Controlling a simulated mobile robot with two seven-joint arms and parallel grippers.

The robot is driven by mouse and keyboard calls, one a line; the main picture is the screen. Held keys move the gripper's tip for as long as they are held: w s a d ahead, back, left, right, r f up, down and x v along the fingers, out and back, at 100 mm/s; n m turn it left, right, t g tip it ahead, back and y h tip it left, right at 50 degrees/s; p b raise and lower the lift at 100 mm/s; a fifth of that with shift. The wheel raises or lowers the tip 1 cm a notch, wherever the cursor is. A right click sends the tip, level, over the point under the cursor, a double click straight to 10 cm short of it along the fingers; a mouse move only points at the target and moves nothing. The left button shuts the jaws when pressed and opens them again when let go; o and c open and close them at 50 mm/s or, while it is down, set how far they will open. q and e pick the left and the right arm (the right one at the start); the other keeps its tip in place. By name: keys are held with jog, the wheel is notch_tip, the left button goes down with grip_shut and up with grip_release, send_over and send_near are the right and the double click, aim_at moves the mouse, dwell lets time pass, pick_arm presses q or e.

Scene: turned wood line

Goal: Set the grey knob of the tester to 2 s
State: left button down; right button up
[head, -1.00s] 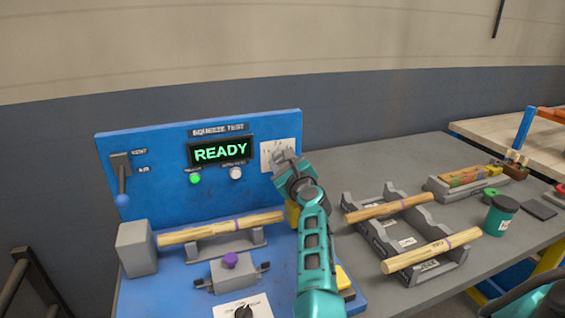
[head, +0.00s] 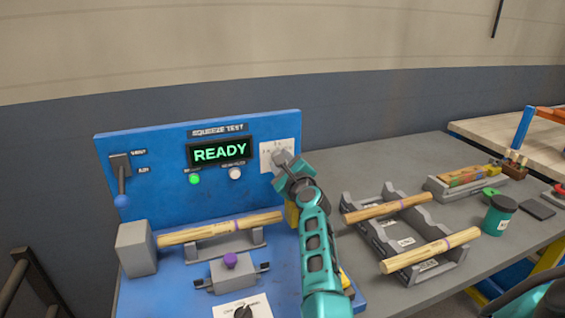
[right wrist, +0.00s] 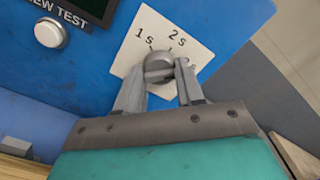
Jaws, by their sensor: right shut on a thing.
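The blue tester (head: 150,180) stands on the grey table with its display reading READY. Its grey knob (right wrist: 159,67) sits on a white dial plate (right wrist: 200,45), at the right of the panel. In the right wrist view, the marks 1 s and 2 s are readable above the knob; a third mark is partly hidden by a finger. My right gripper (right wrist: 158,82) is shut on the grey knob, one finger on each side. In the head view, the right gripper (head: 285,165) covers the knob. I cannot tell which mark the knob points to. My left gripper is not in view.
A white button (right wrist: 50,33) is left of the dial. A lever (head: 121,185) is at the panel's left. A wooden spindle (head: 220,229) lies across the tester's supports. A grey rack (head: 440,262) with two spindles stands to the right, near a green jar (head: 500,216).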

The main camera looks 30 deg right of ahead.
jog(key=n, duration=0.8)
jog(key=shift+r+n, duration=0.2)
jog(key=shift+n, duration=0.5)
jog(key=o, duration=1)
jog(key=shift+w+f, duration=0.1)
jog(key=shift+o, duration=0.2)
jog(key=shift+f, duration=0.1)
